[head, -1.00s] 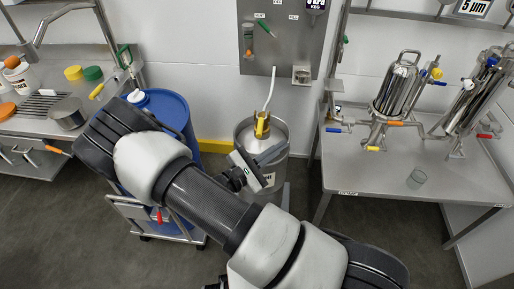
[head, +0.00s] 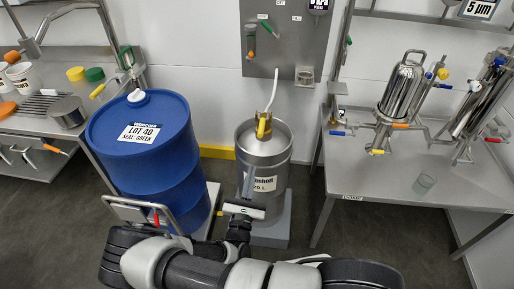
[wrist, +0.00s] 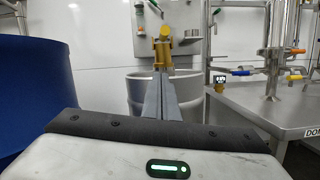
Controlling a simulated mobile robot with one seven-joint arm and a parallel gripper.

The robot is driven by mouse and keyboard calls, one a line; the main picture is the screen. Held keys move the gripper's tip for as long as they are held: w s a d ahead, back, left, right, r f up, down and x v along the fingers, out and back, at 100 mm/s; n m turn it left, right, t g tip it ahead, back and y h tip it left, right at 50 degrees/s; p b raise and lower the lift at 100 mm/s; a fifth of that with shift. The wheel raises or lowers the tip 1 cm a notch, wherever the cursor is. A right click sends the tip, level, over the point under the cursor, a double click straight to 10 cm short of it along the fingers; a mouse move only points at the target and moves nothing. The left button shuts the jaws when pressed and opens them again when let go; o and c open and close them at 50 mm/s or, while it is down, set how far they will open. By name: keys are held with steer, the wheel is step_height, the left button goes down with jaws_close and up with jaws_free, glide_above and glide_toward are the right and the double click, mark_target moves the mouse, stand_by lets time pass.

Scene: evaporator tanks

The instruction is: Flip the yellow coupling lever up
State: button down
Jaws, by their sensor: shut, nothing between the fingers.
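A steel keg (head: 262,165) stands in the middle of the head view, with a brass coupling (head: 267,113) on its top. The yellow coupling lever (head: 262,128) hangs down from the coupling's front.
A blue drum (head: 150,165) on a cart stands close left of the keg. A steel table (head: 400,190) with filter housings is at the right.

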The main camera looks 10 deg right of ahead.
mark_target(259, 133)
steer(key=b+x, duration=0.1)
steer(key=x, duration=0.8)
steer(key=shift+d+f+b, duration=0.1)
steer(key=shift+b, duration=0.3)
steer(key=r, duration=0.3)
steer(key=shift+w+d+r, duration=0.2)
steer(key=shift+w+d, duration=0.1)
steer(key=shift+d, duration=0.05)
steer(key=shift+d+r, duration=0.1)
steer(key=shift+r, duration=0.4)
steer(key=shift+r+p, duration=0.45)
steer(key=shift+p, duration=0.45)
step_height(259, 133, up, 3)
steer(key=g+y+p, duration=0.1)
steer(key=g+p, duration=0.1)
steer(key=p, duration=0.7)
steer(key=shift+s+r, duration=0.1)
steer(key=shift+s, duration=0.1)
steer(key=r+g+p, duration=0.1)
steer(key=g+p, duration=0.1)
steer(key=p, duration=0.4)
steer(key=shift+r+y+p, duration=0.25)
steer(key=shift+y+p, duration=0.05)
steer(key=shift+p, duration=0.05)
steer(key=shift+w+r+p, duration=0.35)
steer(key=shift+r+p, duration=0.45)
steer(key=shift+p, duration=0.45)
